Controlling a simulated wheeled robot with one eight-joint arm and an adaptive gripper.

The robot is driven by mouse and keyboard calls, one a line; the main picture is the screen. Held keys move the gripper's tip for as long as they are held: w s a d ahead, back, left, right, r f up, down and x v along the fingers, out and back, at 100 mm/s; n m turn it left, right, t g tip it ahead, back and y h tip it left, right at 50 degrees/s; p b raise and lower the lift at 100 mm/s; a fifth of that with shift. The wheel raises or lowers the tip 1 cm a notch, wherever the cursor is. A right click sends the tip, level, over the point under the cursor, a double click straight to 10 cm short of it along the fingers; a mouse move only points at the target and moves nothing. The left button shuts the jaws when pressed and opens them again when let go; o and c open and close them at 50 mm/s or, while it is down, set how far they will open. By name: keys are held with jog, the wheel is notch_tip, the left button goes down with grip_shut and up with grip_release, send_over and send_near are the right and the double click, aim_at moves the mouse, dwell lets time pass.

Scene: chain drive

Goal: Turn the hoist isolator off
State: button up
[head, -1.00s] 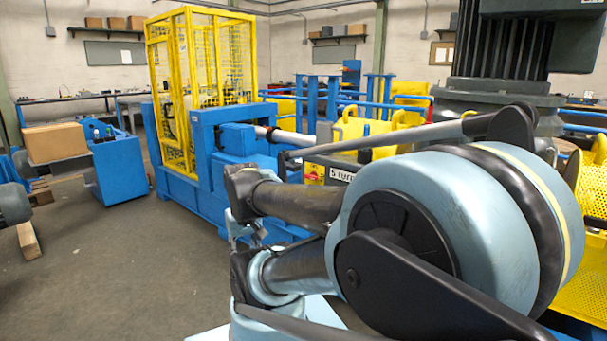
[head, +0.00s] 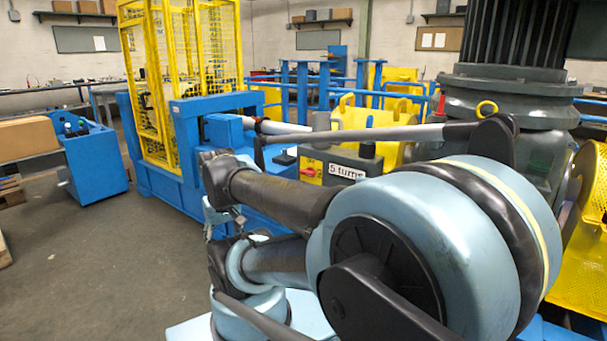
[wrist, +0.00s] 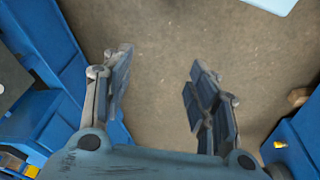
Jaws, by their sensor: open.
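A grey box with a "5 turns" label (head: 346,172) stands beyond my arm in the head view. A small yellow and red patch (head: 311,170) is on its left part, and it may be the isolator, but it is too small to tell its handle position. My gripper (wrist: 160,58) is open and empty in the wrist view, its two fingers apart over bare floor.
A blue machine with a yellow mesh cage (head: 190,80) stands left of centre. A blue cart (head: 95,160) and a cardboard box (head: 27,138) are at the left. Yellow perforated guarding (head: 578,265) is at the right. The floor (head: 100,280) at front left is clear.

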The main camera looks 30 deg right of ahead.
jog(key=o, duration=0.3)
jog(key=w+d+r+m+h, duration=0.1)
jog(key=w+d+m, duration=0.1)
jog(key=w+d, duration=0.2)
jog(key=w+d+r+m+t+h, duration=0.1)
jog(key=w+d+m+h, duration=0.1)
jog(key=w+d, duration=0.2)
jog(key=w+d+r+m+h, duration=0.1)
jog(key=w+d+m+h, duration=0.1)
jog(key=w+d, duration=0.2)
jog(key=shift+w+d+r+m+t, duration=0.1)
jog(key=shift+d+r+m+t, duration=0.2)
jog(key=shift+d, duration=0.5)
jog(key=w+d+r+m+t+h, duration=0.1)
jog(key=w+d+r+m+h, duration=0.1)
jog(key=w+d+m+h, duration=0.35)
jog(key=w+d+r+m+h, duration=0.1)
jog(key=w+d+m+h, duration=0.1)
jog(key=w+d, duration=0.7)
jog(key=x, duration=0.6)
jog(key=s+x, duration=0.1)
jog(key=x, duration=0.5)
jog(key=s+d+x, duration=0.1)
jog(key=x, duration=0.5)
jog(key=shift+d+r, duration=0.2)
jog(key=shift+d, duration=0.1)
jog(key=c, duration=1)
jog(key=shift+w+n, duration=0.1)
jog(key=shift+n, duration=0.15)
jog(key=shift+c, duration=0.2)
